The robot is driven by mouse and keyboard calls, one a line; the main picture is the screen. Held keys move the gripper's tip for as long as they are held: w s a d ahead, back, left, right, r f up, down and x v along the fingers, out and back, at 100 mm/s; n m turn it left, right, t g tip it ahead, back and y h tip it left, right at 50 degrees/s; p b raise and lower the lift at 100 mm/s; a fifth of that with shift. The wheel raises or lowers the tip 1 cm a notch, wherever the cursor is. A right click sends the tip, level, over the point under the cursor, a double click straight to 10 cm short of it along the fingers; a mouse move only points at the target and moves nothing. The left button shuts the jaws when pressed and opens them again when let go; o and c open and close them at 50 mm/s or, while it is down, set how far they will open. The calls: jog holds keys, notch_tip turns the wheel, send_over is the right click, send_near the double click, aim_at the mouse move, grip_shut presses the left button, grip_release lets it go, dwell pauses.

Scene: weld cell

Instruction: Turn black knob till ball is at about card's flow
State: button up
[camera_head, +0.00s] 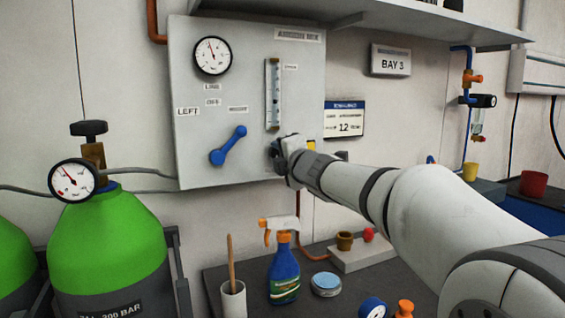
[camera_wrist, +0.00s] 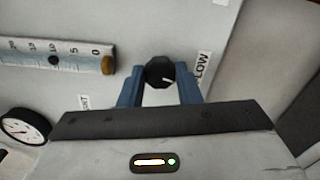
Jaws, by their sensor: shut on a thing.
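The black knob (camera_wrist: 160,72) with a white pointer line sits on the grey panel (camera_head: 200,150) beside a FLOW label (camera_wrist: 203,70). My gripper (camera_wrist: 161,78) has its two blue fingers on either side of the knob and is shut on it; in the head view my gripper (camera_head: 283,150) hides the knob. The flow tube (camera_head: 273,95) is upright above it. In the wrist view the tube (camera_wrist: 75,59) lies sideways, and its dark ball (camera_wrist: 53,60) is close to the 10 mark. The card (camera_head: 344,120) right of the panel reads 12.
A blue lever (camera_head: 228,147) and a round gauge (camera_head: 212,55) are on the panel, left of my gripper. Below are a spray bottle (camera_head: 284,270), a tin (camera_head: 326,284) and a white cup (camera_head: 233,299) on the bench. Green gas cylinders (camera_head: 108,240) stand at left.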

jog(key=shift+r+n+b, duration=0.1)
jog(key=shift+n+b, duration=0.25)
jog(key=shift+n, duration=0.45)
jog(key=o, duration=1)
jog(key=shift+c, duration=0.2)
jog(key=v, duration=0.7)
jog(key=shift+s+d, duration=0.2)
jog(key=shift+s, duration=0.2)
